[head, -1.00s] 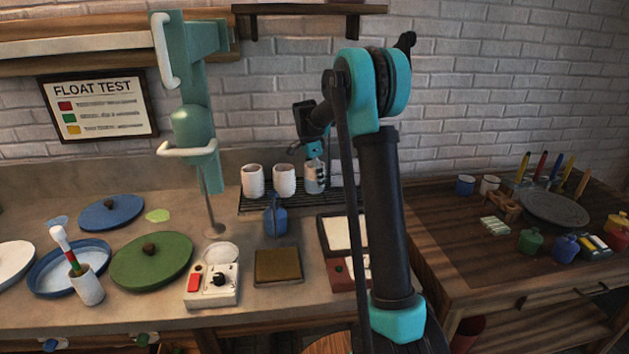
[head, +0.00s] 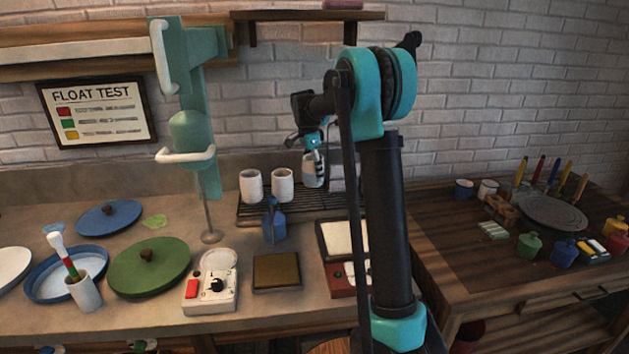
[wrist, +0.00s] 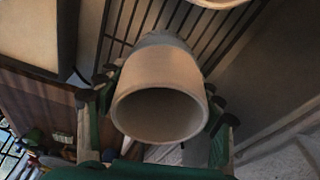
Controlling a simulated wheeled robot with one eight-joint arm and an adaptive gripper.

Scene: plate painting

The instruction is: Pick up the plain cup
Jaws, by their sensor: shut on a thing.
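A plain white cup (wrist: 160,95) fills the middle of the wrist view, its open mouth toward the camera. My gripper (head: 315,168) is shut on this cup, with a finger on each side of it. In the head view the held cup (head: 311,172) is partly covered by the gripper and sits a little above the dark wire rack (head: 250,214). Two other white cups, a left one (head: 251,186) and a right one (head: 283,184), stand upright on the rack to its left.
A blue bottle (head: 273,222) stands in front of the rack. A green press-like stand (head: 198,130) rises to the left. A white control box (head: 212,290), a brown pad (head: 276,272) and a green lid (head: 150,266) lie on the counter. A wooden table (head: 480,260) is at right.

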